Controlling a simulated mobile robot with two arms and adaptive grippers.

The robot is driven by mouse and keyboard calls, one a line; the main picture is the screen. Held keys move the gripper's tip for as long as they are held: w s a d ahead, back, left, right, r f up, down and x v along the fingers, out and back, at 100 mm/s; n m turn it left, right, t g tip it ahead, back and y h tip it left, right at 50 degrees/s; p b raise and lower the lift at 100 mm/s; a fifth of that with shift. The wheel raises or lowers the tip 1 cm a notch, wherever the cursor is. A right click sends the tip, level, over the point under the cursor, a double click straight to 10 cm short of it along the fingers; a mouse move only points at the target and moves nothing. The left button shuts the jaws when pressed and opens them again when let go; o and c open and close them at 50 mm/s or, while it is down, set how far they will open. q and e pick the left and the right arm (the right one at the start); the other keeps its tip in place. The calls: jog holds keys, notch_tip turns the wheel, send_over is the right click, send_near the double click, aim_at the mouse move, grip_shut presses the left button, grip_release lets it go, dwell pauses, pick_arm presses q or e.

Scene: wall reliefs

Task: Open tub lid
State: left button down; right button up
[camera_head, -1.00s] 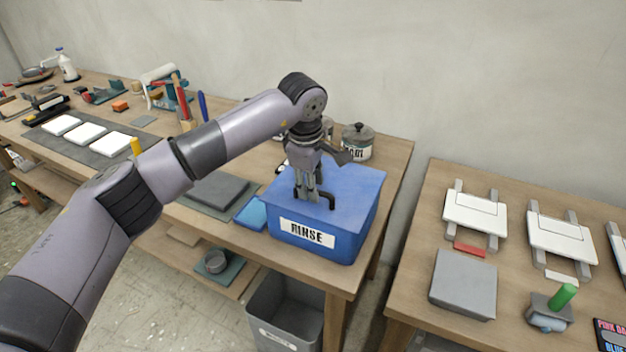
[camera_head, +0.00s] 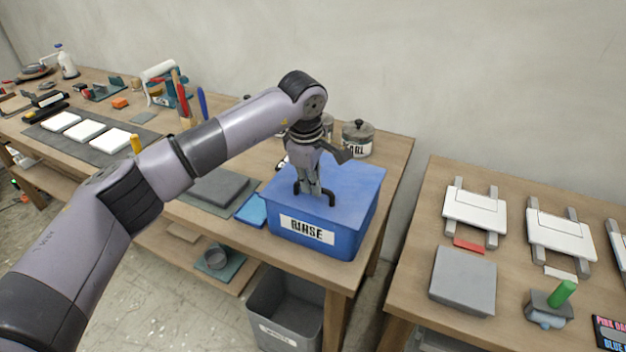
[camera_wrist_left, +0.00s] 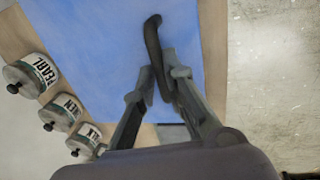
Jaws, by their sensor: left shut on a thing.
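The blue tub (camera_head: 345,243) labelled RINSE stands on the wooden table, its flat blue lid (camera_head: 355,185) on top. A dark handle (camera_head: 331,199) rises from the lid near its front edge. My left gripper (camera_head: 312,190) comes down from above and is shut on the handle. In the left wrist view the fingertips (camera_wrist_left: 160,82) of my left gripper close on the dark handle (camera_wrist_left: 152,40), with the blue lid (camera_wrist_left: 100,50) behind. The lid looks level on the tub. My right gripper is not in view.
Lidded pots (camera_head: 357,139) stand behind the tub. A blue pad (camera_head: 251,210) and a grey slab (camera_head: 218,187) lie left of it. A grey bin (camera_head: 287,310) is on the floor below. A second table (camera_head: 415,285) at the right holds white frames and a grey block (camera_head: 463,281).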

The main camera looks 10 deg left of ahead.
pick_arm(q)
jog(key=shift+r, duration=0.1)
dwell(0.4)
jog(key=shift+w+r, duration=0.15)
jog(key=shift+r, duration=0.2)
jog(key=w+d+r+p, duration=0.2)
jog(key=w+r+p, duration=0.3)
jog(key=r, duration=0.4)
jog(key=shift+w+r+p, duration=0.15)
jog(key=shift+w+p, duration=0.15)
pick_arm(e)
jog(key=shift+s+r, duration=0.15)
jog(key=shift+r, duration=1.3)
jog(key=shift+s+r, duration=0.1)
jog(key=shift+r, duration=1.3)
